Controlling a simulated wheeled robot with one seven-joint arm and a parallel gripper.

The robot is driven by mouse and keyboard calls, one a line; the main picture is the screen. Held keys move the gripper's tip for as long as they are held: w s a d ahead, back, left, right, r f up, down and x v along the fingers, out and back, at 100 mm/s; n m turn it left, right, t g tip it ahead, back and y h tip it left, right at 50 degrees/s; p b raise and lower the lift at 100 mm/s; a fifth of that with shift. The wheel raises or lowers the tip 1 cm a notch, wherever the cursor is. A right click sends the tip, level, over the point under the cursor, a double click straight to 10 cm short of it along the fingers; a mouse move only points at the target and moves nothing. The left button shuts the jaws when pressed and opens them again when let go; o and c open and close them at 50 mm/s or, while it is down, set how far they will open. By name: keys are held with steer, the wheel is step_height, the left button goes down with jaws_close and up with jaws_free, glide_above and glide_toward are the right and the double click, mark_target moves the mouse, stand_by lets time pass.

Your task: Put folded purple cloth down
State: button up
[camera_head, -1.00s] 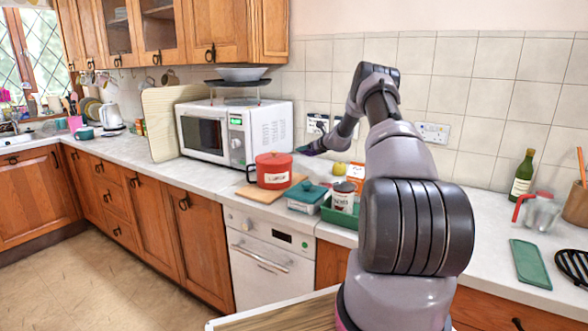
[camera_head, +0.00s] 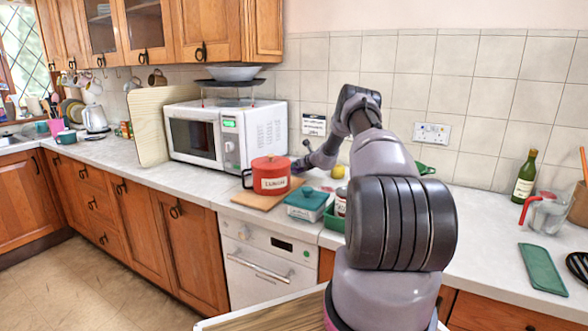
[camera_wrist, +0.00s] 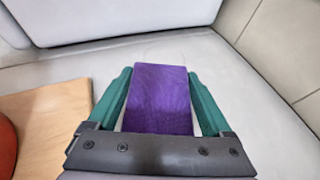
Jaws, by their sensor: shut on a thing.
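The folded purple cloth (camera_wrist: 160,98) is a flat block between the two green fingers of my gripper (camera_wrist: 160,75) in the wrist view. My gripper is shut on it. The cloth is above or on pale worktop (camera_wrist: 255,120); I cannot tell whether it touches. In the head view my gripper (camera_head: 301,166) is low over the worktop, just right of the red pot (camera_head: 271,176) and farther back. The cloth is too small or hidden to make out there.
A wooden board (camera_wrist: 48,130) lies to the left in the wrist view, with the microwave (camera_wrist: 110,15) beyond. In the head view, a teal-lidded box (camera_head: 306,199), a green tray (camera_head: 333,221) and a yellow fruit (camera_head: 338,171) are nearby. The tiled wall (camera_head: 460,90) stands behind.

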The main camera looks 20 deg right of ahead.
steer(key=shift+f, duration=0.8)
steer(key=shift+f, duration=0.1)
steer(key=o, duration=1.1)
